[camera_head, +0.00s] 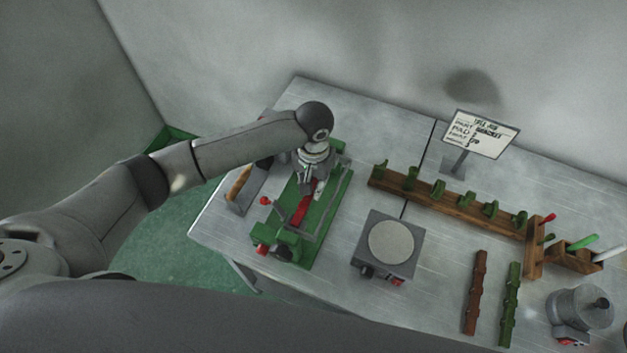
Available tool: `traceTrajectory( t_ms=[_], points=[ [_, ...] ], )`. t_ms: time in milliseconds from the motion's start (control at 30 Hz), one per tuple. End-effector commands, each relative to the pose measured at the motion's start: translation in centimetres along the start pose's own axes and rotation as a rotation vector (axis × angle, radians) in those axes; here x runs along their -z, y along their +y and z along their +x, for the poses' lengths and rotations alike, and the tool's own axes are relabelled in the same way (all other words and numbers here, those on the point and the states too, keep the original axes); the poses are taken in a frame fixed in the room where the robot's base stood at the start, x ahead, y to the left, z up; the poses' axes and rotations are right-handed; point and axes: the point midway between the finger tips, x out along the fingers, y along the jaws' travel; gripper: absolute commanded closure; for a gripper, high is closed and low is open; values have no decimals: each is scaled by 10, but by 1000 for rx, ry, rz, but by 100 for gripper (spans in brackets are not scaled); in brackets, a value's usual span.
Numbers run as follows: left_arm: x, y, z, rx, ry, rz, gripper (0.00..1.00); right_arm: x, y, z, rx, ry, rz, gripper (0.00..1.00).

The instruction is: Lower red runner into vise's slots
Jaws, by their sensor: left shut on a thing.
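The green vise (327,222) stands on the left part of the metal table. The red runner (302,208) is a narrow red strip lying along the vise's length, low between its sides. My left gripper (309,186) points down over the vise and is shut on the red runner near its far end. My own arm and wrist hide that far end, and I cannot tell whether the runner is seated in the slots. My right gripper is not in view.
A round-topped grey plate device (390,243) stands right of the vise. A wooden rack with green pieces (450,203) runs behind it. A brown strip (477,292) and a green strip (510,304) lie at right, near a grey pot (582,308). A sign (481,134) stands behind.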

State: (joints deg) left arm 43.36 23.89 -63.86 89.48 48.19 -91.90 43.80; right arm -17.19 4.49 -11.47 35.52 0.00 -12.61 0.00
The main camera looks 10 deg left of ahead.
Motion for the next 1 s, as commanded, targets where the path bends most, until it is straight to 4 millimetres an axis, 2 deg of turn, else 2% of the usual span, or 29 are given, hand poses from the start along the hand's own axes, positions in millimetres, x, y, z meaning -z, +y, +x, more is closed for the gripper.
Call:
traceTrajectory(
  t_ms=[100, 133, 333, 633, 733, 867, 1000],
  points=[
    [0, 0, 3, -1, 0, 0, 100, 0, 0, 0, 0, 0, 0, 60],
    [0, 0, 4, -1, 0, 0, 80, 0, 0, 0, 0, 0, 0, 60],
    [0, 0, 3, 0, 0, 0, 56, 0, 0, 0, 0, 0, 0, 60],
    [0, 0, 2, 0, 0, 0, 56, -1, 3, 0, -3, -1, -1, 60],
    [1, 0, -4, -1, 3, 0, 56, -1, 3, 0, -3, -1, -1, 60],
    [1, 0, -25, -1, 5, 2, 56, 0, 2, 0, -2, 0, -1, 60],
    [1, 0, -56, -1, 6, 2, 56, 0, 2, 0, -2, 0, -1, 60]
  ],
)
